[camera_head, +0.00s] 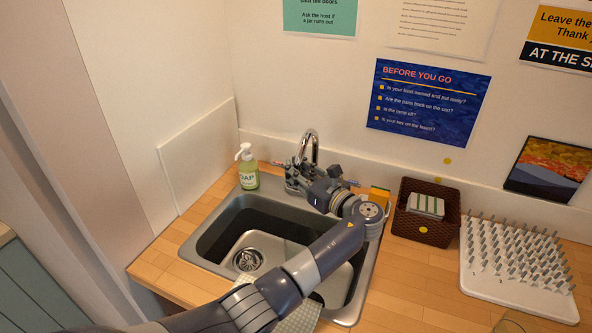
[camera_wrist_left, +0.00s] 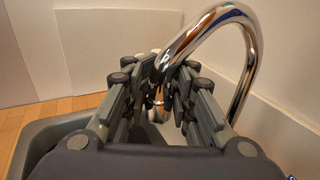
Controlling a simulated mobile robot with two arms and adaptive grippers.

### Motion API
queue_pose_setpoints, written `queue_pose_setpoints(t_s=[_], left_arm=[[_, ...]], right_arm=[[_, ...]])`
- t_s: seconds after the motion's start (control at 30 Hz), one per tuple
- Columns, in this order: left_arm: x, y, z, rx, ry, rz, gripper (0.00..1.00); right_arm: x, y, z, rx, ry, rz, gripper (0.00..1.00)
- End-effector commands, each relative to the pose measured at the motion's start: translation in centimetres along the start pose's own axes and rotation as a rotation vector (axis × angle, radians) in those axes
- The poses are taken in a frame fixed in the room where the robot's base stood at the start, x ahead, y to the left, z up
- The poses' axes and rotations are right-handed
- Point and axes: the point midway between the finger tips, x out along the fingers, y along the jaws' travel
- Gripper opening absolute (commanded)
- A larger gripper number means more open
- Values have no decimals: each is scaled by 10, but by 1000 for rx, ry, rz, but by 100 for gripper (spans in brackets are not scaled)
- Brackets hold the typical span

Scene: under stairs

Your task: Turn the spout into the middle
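The chrome spout (camera_head: 309,139) arches up behind the sink (camera_head: 190,247), near its back edge. In the left wrist view the spout (camera_wrist_left: 246,50) rises at the right and curves over to the left, its outlet end pointing down. My left gripper (camera_head: 297,175) is at the spout, its arm reaching across the sink from below. In the left wrist view the fingers (camera_wrist_left: 166,82) stand on either side of the spout's outlet end, close to it. I cannot tell whether they press on it. The base of the tap is hidden behind the gripper. My right gripper is not in view.
A green soap bottle (camera_head: 248,171) stands left of the tap. A light cloth (camera_head: 302,318) lies at the sink's front edge. A wall stands close behind.

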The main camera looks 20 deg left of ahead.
Motion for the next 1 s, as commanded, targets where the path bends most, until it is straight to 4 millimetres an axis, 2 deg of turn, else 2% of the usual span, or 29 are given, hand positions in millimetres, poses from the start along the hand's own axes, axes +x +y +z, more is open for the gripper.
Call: queue_pose_setpoints(t_s=[0.07,0.57,0.67,0.77,1.0], left_arm=[[0,-1,5,-7,-7,-1,40],[-2,-1,0,1,0,-2,40],[-12,-1,0,0,1,-5,40],[-30,-2,0,-1,1,-6,40],[-82,-1,0,0,2,-4,40]], right_arm=[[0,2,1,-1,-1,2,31],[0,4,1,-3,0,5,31],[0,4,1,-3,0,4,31],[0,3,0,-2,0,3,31],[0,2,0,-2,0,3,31]])
